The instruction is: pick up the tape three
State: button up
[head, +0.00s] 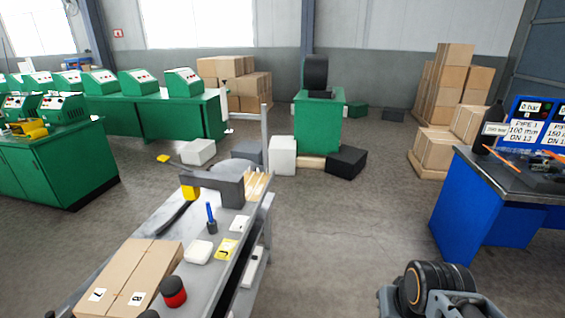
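I cannot pick out a tape marked three in this head view. On the grey workbench (196,283) at the lower middle lie a small yellow item (227,249) with dark marks, a white rounded item (198,252) and a red and black round item (173,292). Whether any of these is the tape is too small to tell. Part of my arm shows at the bottom right, over the floor and apart from the bench. My gripper's fingers are not visible.
Cardboard boxes (130,272) lie at the bench's near end. A blue table (467,213) stands at right, green machine benches (150,117) at left. White and black blocks (346,161) sit on the floor beyond. The floor (345,235) between bench and blue table is clear.

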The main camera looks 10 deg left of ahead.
aim_at(257, 192)
jog(key=i, duration=3.9)
jog(key=u, duration=3.8)
